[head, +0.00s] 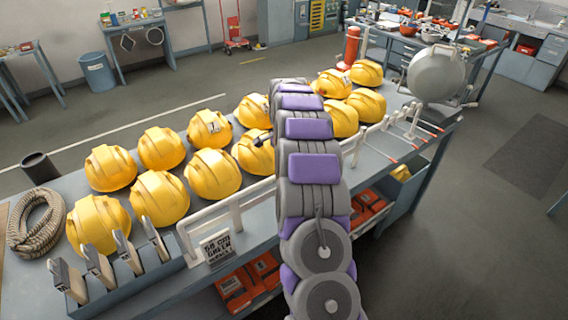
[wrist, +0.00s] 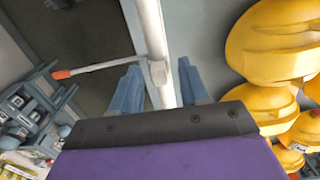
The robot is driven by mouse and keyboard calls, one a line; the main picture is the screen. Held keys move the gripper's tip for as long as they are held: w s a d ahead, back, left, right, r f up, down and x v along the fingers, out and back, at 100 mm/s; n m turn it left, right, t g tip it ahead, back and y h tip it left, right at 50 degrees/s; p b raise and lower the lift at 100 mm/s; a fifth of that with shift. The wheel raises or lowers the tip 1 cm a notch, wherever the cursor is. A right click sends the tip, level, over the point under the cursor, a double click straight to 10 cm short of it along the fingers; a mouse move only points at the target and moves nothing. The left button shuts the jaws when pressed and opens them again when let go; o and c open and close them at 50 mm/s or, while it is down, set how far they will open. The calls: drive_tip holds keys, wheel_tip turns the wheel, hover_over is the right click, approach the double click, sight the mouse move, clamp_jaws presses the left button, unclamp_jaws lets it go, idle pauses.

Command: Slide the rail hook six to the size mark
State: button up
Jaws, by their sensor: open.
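A white rail (head: 237,209) runs along the bench's front edge, partly hidden by my purple-and-grey arm. Several thin hooks with orange-red tips (head: 413,147) stick out from its right part. A sign with dark lettering (head: 217,247), seeming to read "58 cm green", hangs at the rail left of my arm. In the wrist view, the rail (wrist: 149,22) runs up the picture, and one hook (wrist: 105,66) points left with an orange tip. Its white slider lies between the blue-grey fingers of my open gripper (wrist: 160,82); contact is unclear. My gripper is hidden in the head view. I cannot tell the hook's number.
Yellow helmets (head: 213,174) crowd the bench top behind the rail. A grey tank (head: 434,73) stands at the right end. A coiled hose (head: 36,222) and a grey rack (head: 110,265) are at the left. Orange boxes (head: 235,287) sit on the shelf below.

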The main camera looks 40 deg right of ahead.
wheel_tip(320, 180, up, 17)
idle(0.6)
drive_tip(key=shift+d, duration=0.1)
idle(0.3)
drive_tip(key=s+a+f+n+b, duration=0.1)
drive_tip(key=s+a+n+b, duration=0.5)
drive_tip(key=a, duration=0.5)
drive_tip(key=s+a+f+n+b, duration=0.1)
drive_tip(key=s+a+n, duration=0.3)
drive_tip(key=s+a, duration=0.5)
drive_tip(key=s+a+f+n+b, duration=0.2)
drive_tip(key=s+f, duration=0.3)
drive_tip(key=s, duration=0.4)
drive_tip(key=s+a+f+n+g+b, duration=0.1)
drive_tip(key=s+a+f+n+b, duration=0.1)
drive_tip(key=s+a+f, duration=0.3)
drive_tip(key=s+a+f+n+b, duration=0.2)
drive_tip(key=s+f, duration=0.4)
drive_tip(key=s, duration=0.7)
drive_tip(key=shift+s+a+f+n+g+b, duration=0.2)
drive_tip(key=shift+s+a+n+g+b, duration=0.15)
drive_tip(key=shift+a+n, duration=0.5)
